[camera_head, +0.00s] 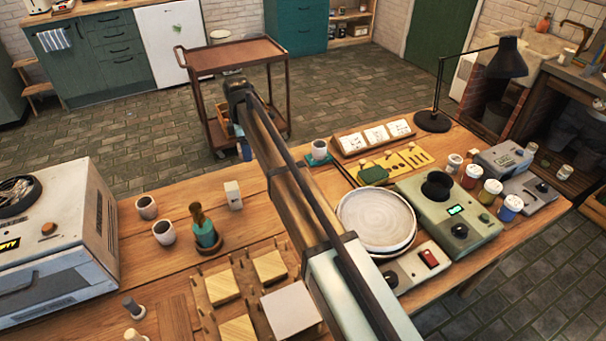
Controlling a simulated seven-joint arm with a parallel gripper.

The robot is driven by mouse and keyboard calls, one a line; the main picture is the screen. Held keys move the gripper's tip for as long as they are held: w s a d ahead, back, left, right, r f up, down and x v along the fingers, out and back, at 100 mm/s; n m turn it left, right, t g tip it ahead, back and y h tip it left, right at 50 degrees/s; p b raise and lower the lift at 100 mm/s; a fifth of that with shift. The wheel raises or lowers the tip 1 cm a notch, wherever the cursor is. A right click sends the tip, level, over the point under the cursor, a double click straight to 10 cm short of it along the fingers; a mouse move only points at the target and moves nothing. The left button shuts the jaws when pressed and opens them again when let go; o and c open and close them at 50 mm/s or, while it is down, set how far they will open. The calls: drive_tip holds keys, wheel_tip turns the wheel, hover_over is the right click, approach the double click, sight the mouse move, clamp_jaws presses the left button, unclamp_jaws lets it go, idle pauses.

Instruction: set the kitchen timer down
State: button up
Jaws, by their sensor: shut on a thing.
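My arm crosses the middle of the picture from the bottom right up to a dark joint near the cart. My gripper does not show; it is out of sight, and so is anything in it. I cannot make out a kitchen timer for certain. A small white upright block (233,196) stands on the wooden table (180,260) left of my arm, but I cannot tell what it is. A lit green display shows on a green-grey device (470,238) to the right of my arm.
Left of my arm stand two cups (163,232), a teal bottle (206,233) and a rack of wooden tiles (222,287). Stacked plates (377,219), paint jars (490,190) and a black lamp (433,121) crowd the right. Bare wood shows around the white block.

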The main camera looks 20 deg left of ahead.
drive_tip(key=w+d+m, duration=0.2)
drive_tip(key=w+d, duration=0.5)
drive_tip(key=d, duration=0.2)
drive_tip(key=n, duration=0.3)
hover_over(330, 185)
drive_tip(key=shift+f, duration=4.85)
drive_tip(key=shift+f, duration=0.15)
drive_tip(key=o, duration=1.2)
drive_tip(key=shift+c, duration=0.2)
